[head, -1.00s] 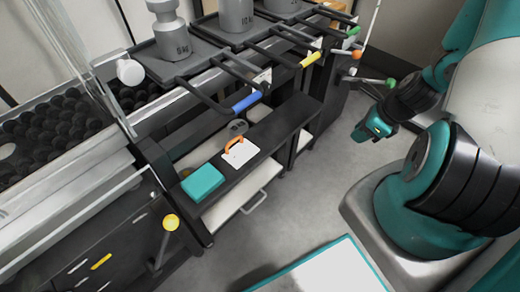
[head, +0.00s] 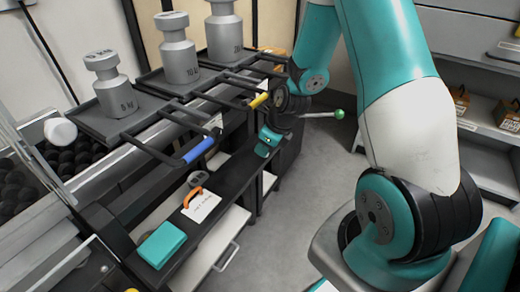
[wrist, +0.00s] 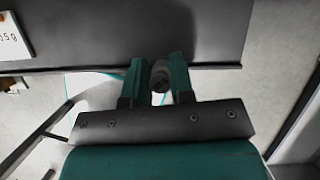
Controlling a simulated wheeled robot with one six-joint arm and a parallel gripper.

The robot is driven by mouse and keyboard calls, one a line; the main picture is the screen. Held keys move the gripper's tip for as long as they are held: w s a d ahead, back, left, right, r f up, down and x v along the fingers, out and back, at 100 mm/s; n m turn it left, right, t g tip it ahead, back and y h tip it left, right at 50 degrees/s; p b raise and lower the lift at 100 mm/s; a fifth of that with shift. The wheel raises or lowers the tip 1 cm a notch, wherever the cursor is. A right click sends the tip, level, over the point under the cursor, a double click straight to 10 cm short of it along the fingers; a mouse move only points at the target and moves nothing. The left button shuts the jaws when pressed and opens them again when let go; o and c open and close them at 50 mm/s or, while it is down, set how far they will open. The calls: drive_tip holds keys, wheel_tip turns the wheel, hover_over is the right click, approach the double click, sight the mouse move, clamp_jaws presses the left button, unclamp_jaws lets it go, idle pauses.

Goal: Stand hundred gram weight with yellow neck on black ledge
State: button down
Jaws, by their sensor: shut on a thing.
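My gripper (head: 265,149) is at the far end of the black ledge (head: 236,172). In the wrist view my gripper (wrist: 159,74) is shut on a small grey weight (wrist: 160,80), seen end-on between the two teal fingers. Its yellow neck does not show, so I cannot confirm which weight it is. The wrist view shows the fingertips and the weight at the edge of the ledge's dark surface (wrist: 120,35). I cannot tell whether the weight touches it. The weight cannot be made out in the head view.
A teal box (head: 162,245) and a white card (head: 203,206) with an orange handle (head: 192,195) occupy the ledge's near part. Black bars with blue (head: 198,150) and yellow (head: 259,100) grips jut out above the ledge. Large grey weights (head: 108,85) stand behind.

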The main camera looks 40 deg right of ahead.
drive_tip(key=shift+w+a, duration=0.45)
drive_tip(key=shift+w, duration=0.4)
drive_tip(key=shift+s+d+f+b, duration=0.15)
drive_tip(key=shift+f+b, duration=0.3)
drive_tip(key=shift+f, duration=0.4)
drive_tip(key=c, duration=1)
unclamp_jaws()
